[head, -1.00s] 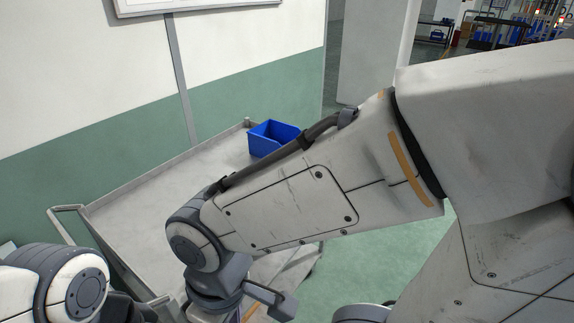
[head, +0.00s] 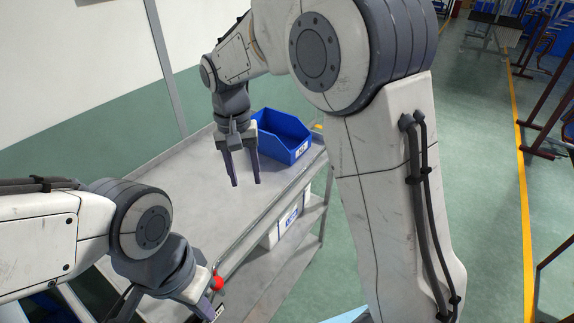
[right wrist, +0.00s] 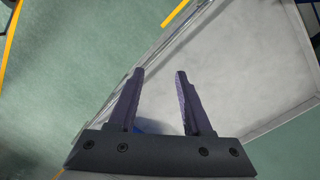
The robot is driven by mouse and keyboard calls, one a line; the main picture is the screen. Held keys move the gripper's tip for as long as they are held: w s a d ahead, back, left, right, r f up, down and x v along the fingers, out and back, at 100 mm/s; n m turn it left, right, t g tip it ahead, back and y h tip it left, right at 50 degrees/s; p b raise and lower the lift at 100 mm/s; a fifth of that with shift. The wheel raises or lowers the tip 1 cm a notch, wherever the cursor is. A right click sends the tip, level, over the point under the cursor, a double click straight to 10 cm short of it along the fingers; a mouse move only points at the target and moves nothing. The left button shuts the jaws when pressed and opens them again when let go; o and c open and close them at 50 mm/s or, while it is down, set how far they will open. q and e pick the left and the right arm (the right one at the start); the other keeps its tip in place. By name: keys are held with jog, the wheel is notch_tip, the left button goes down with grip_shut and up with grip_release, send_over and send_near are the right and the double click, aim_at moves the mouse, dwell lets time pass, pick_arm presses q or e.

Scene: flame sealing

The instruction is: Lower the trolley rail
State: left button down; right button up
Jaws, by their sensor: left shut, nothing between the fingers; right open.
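The grey trolley (head: 190,170) stands beside the wall, and its top shelf fills the middle of the head view. A thin rail (head: 285,193) runs along its right edge; I cannot tell clearly whether it is raised. A red knob (head: 217,283) sits by the rail's near end. My left gripper (head: 212,311) is shut and empty close to the knob; I cannot tell whether they touch. My right gripper (head: 245,182) is open and empty above the shelf, pointing down, in front of the blue bin. In the right wrist view its open fingers (right wrist: 160,72) are above the trolley, near its edge (right wrist: 172,38).
A blue bin (head: 290,142) stands at the far right corner of the top shelf. A white box (head: 285,222) sits on the level below. The green floor to the right is open, with a yellow line (head: 523,190) and racks (head: 550,110) beyond.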

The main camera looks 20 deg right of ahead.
jog(key=w+d+f+m, duration=0.2)
jog(key=w+d+m, duration=0.2)
jog(key=w+d, duration=0.4)
jog(key=m+g+h+p, duration=0.1)
jog(key=m, duration=0.3)
send_near(292, 181)
jog(key=f+p, duration=0.1)
jog(key=f, duration=0.1)
jog(key=f+p, duration=0.1)
jog(key=f, duration=0.1)
jog(key=d+f+p, duration=0.1)
jog(key=f, duration=0.1)
jog(key=shift+s+f, duration=0.3)
jog(key=shift+s, duration=0.1)
jog(key=shift+f, duration=0.75)
grip_shut()
jog(key=shift+r, duration=0.1)
